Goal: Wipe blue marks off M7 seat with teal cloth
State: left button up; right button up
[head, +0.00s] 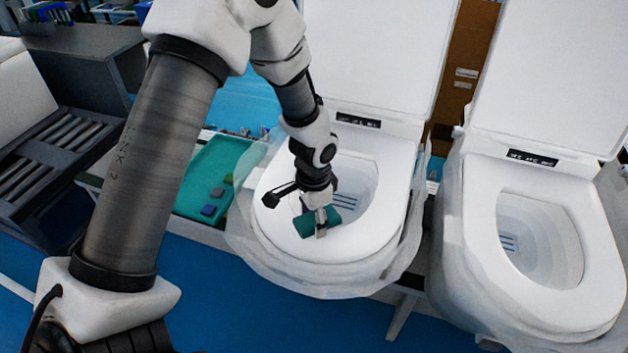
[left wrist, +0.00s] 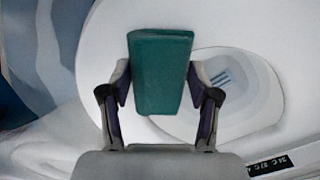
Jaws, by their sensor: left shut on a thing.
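My left gripper (head: 319,215) is shut on the teal cloth (head: 308,224), a folded block. In the head view, it is low over the front part of the white seat (head: 372,238) of the nearer-left toilet. In the left wrist view, the cloth (left wrist: 160,75) sits between both fingers of my gripper (left wrist: 160,92), with the seat (left wrist: 105,45) behind it. I cannot tell whether the cloth touches the seat. I see no clear blue marks on the visible seat surface; the cloth and gripper hide part of it. The small panel's label cannot be read surely. My right gripper is not in view.
A second toilet (head: 478,225) stands at the right with its lid up. Thin clear plastic (head: 290,275) wraps the first toilet's rim. A teal tray (head: 190,205) at the left holds a blue block (head: 208,210) and other small blocks. Blue floor lies in front.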

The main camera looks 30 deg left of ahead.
pick_arm(q)
jog(key=shift+w+a, duration=0.1)
jog(key=shift+w, duration=0.2)
jog(key=r+p, duration=0.2)
jog(key=r, duration=0.1)
jog(key=r+p, duration=0.2)
jog(key=shift+s+r, duration=0.1)
jog(key=shift+s, duration=0.15)
jog(key=shift+w+r+p, duration=0.2)
jog(key=shift+r+p, duration=0.4)
jog(key=shift+p, duration=0.15)
jog(key=shift+r+p, duration=0.6)
jog(key=shift+r, duration=0.05)
jog(key=shift+s+r, duration=0.1)
jog(key=shift+r, duration=0.2)
jog(key=shift+f, duration=0.15)
